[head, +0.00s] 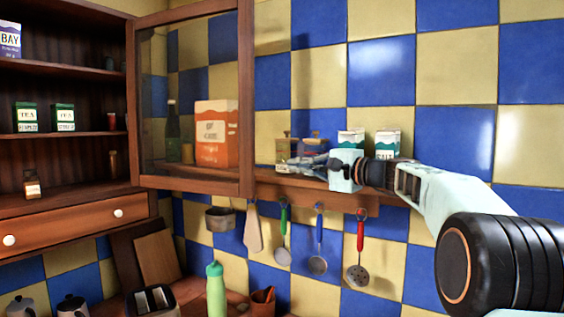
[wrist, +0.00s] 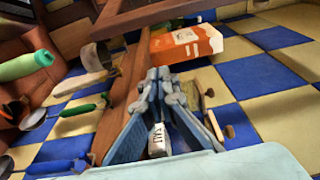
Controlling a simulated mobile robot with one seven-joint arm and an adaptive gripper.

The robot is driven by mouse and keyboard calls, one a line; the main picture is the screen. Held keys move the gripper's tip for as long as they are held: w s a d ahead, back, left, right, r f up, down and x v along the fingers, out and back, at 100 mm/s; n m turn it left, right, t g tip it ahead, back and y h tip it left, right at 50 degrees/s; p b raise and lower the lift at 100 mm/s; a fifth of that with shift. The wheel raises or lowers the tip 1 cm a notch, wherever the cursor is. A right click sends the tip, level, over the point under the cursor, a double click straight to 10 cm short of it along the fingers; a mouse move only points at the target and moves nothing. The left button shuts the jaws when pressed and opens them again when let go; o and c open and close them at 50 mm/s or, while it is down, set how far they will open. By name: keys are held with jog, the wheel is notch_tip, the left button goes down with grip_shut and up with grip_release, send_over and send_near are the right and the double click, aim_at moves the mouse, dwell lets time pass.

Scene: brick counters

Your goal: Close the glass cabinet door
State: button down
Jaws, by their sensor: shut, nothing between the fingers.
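The glass cabinet door (head: 246,100) has a brown wooden frame and a clear pane. It stands open, swung out from the right side of the wooden cabinet (head: 60,137). An orange box and a dark bottle show through its glass. A brown frame, likely the door's (wrist: 140,15), crosses the top of the wrist view. My gripper (head: 292,166) is just right of the door's free edge, in front of the wall shelf. In the wrist view my gripper (wrist: 160,74) has its fingertips together with nothing between them. I cannot tell whether it touches the door.
The wall shelf (head: 300,187) holds the orange box (head: 215,132), bottle (head: 173,132) and white-and-green canisters (head: 387,143) close to my arm. Several utensils hang below, including a red-handled one (head: 360,235). A green bottle (head: 216,290) stands on the counter below.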

jog(key=w+a+p, duration=0.2)
jog(key=a+p, duration=0.1)
jog(key=a, duration=0.6)
jog(key=shift+w+p, duration=0.3)
jog(key=shift+w, duration=0.05)
dwell(0.4)
